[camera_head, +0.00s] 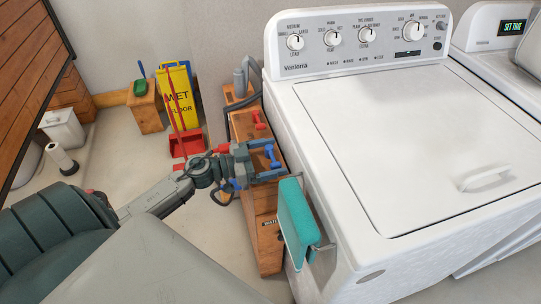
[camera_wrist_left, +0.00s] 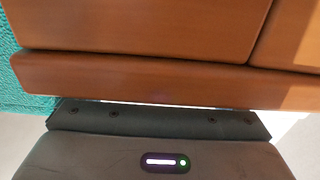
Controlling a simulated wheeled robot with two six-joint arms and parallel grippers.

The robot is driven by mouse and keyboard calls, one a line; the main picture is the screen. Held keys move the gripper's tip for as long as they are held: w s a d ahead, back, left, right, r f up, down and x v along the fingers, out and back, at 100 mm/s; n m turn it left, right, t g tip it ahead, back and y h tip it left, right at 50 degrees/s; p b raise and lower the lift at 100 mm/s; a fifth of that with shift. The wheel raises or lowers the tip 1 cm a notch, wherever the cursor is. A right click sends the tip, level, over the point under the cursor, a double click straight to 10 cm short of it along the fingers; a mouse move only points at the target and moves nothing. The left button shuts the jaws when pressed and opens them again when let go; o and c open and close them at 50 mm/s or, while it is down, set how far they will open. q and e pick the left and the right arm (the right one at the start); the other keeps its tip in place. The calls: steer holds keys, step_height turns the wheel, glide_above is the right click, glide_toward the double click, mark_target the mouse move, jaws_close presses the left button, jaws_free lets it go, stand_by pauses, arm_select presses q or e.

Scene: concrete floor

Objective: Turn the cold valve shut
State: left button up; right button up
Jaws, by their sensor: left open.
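The cold valve with its blue handle (camera_head: 272,154) is on the wooden cabinet (camera_head: 265,225) left of the washer. The hot valve with its red handle (camera_head: 259,120) is farther back on the same cabinet. My left gripper (camera_head: 268,166) is open, with its fingers pointing right, right by the blue handle. I cannot tell whether they touch it. The gripper and wrist hide part of the valve. In the left wrist view, wooden panels (camera_wrist_left: 140,25) fill the upper part and neither valve shows. My right gripper is out of view.
The white washer (camera_head: 430,150) stands close on the right. A teal towel (camera_head: 296,219) hangs at its side, just in front of my gripper. Grey hoses (camera_head: 244,78) rise behind the cabinet. A yellow wet-floor sign (camera_head: 178,97) and red dustpan (camera_head: 187,143) stand behind left.

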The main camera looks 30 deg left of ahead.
arm_select(q)
steer(key=shift+f, duration=0.15)
steer(key=c, duration=1.2)
